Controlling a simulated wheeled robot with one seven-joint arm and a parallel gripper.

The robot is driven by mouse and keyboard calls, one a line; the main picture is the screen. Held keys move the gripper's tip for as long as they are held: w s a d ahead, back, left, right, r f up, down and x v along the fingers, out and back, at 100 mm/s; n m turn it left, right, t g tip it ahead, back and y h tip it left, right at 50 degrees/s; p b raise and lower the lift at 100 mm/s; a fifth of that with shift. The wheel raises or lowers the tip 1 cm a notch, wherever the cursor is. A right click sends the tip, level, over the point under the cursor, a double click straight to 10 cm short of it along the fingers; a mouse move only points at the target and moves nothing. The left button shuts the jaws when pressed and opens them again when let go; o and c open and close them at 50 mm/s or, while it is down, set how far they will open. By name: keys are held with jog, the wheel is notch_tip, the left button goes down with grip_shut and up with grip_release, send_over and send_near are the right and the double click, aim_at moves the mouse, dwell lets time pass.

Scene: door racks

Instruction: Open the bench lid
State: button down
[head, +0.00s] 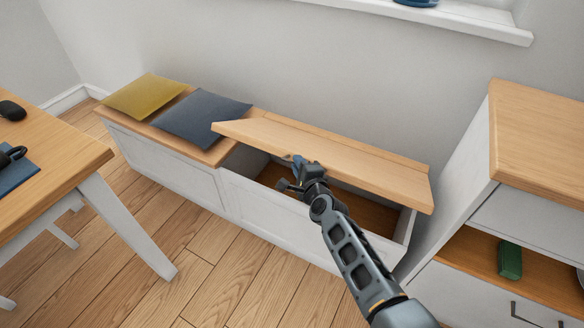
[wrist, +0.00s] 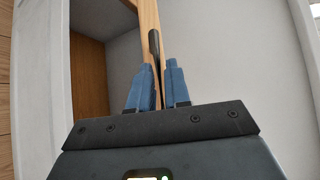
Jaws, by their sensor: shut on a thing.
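The bench lid (head: 340,157) is a wooden panel over the right half of a white bench (head: 265,207). It is tilted up at its front edge, and the bench's open inside (head: 275,176) shows below it. My gripper (head: 297,163) is at the lid's front edge. In the wrist view, my gripper (wrist: 157,85) has its blue fingers on either side of a dark handle (wrist: 154,45) at the edge of the lid (wrist: 148,22). It is shut on this handle. The fingers hide the handle's lower part.
A yellow cushion (head: 145,96) and a blue cushion (head: 203,118) lie on the bench's left half. A desk (head: 50,165) stands at the left, and a shelf unit (head: 540,140) at the right. A window sill (head: 450,18) is on the wall above. The floor (head: 225,270) before the bench is clear.

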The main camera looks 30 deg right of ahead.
jog(key=w+d+r+p, duration=0.4)
jog(key=w+d+r, duration=0.1)
jog(key=d+r, duration=0.2)
jog(key=w+d+r+m+g+p, duration=0.1)
jog(key=w+d+r+p, duration=0.2)
jog(key=w+d+r, duration=0.3)
notch_tip(320, 180, up, 4)
jog(key=shift+d+f+g+y+p, duration=0.1)
jog(key=shift+d+g+y+p, duration=0.25)
jog(key=shift+d, duration=0.65)
jog(key=c, duration=1.2)
grip_release()
jog(key=shift+s, duration=0.1)
jog(key=p+v, duration=0.2)
jog(key=v, duration=0.5)
jog(key=shift+s, duration=0.35)
